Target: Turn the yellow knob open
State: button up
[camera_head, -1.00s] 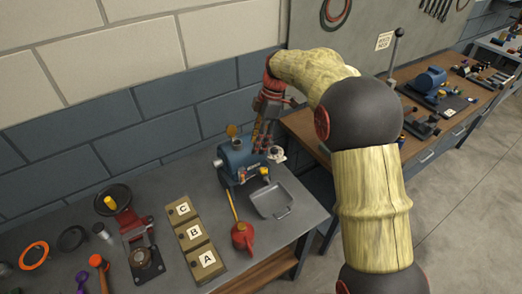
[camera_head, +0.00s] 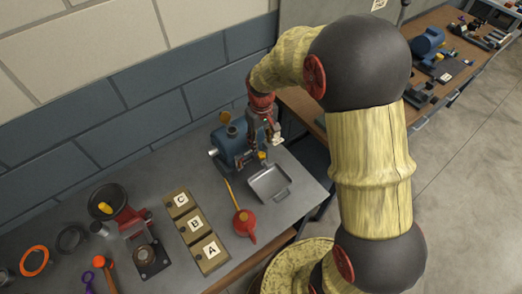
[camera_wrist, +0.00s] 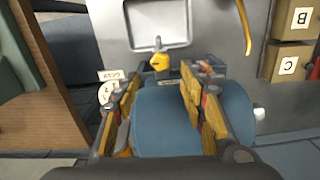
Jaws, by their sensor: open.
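The yellow knob (camera_head: 262,155) sits low on the front of the blue casing (camera_head: 230,152), on the grey bench. In the wrist view the knob (camera_wrist: 159,62) shows just beyond the casing (camera_wrist: 165,118), between the lines of my fingers. My gripper (camera_head: 265,138) points down over the right part of the casing, above and behind the knob. In the wrist view my gripper (camera_wrist: 158,82) has its two fingers wide apart, with nothing held between them. Whether a finger touches the casing is unclear.
A grey tray (camera_head: 287,181) lies in front of the casing. A red oil can (camera_head: 243,222) with a long yellow spout stands left of it. Lettered boxes (camera_head: 219,268) and a red vice (camera_head: 128,218) are further left. A white tag (camera_wrist: 110,76) is near one finger.

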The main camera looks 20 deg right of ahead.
aim_at(261, 154)
notch_tip(261, 154, down, 6)
jog(key=shift+s+f, duration=0.1)
jog(key=shift+f, duration=0.15)
jog(key=shift+c, duration=0.9)
grip_shut()
